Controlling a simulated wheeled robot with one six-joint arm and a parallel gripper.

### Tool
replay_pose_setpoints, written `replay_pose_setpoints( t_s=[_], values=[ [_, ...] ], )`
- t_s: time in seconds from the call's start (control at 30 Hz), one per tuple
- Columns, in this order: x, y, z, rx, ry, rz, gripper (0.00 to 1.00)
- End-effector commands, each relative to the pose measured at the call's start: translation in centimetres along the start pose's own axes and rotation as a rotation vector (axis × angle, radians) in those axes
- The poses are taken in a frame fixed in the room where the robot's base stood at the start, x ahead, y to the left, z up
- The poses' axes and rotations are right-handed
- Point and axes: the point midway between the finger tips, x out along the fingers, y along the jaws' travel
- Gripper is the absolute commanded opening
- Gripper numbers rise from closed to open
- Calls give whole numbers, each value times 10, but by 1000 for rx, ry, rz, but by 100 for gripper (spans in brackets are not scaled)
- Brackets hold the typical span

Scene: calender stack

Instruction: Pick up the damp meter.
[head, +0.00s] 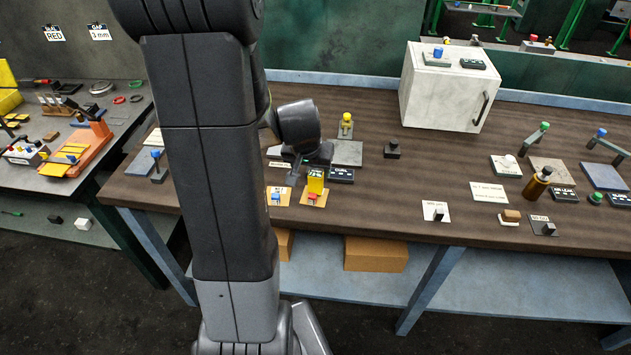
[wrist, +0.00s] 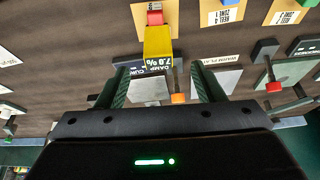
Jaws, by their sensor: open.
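The damp meter appears to be the yellow block (head: 316,180) near the front middle of the bench. In the head view, my gripper (head: 302,168) is just behind and left of the meter, partly hidden by my arm.
Numbered reel cards (wrist: 221,13) lie close to the meter. A grey plate (head: 346,153) and a dark display (head: 341,175) are beside it. A white cabinet (head: 449,88) stands at the back. Bare bench lies to the right of the meter.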

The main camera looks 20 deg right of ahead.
Motion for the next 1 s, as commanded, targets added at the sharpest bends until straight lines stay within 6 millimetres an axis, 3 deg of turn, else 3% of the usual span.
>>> replay_pose_setpoints(
  t_s=[0.2,0.57,1.0],
  values=[
    [33,0,1,-1,-4,1,62],
    [55,1,0,-1,-2,1,62],
    [102,3,-3,-1,-1,0,62]
  ],
)
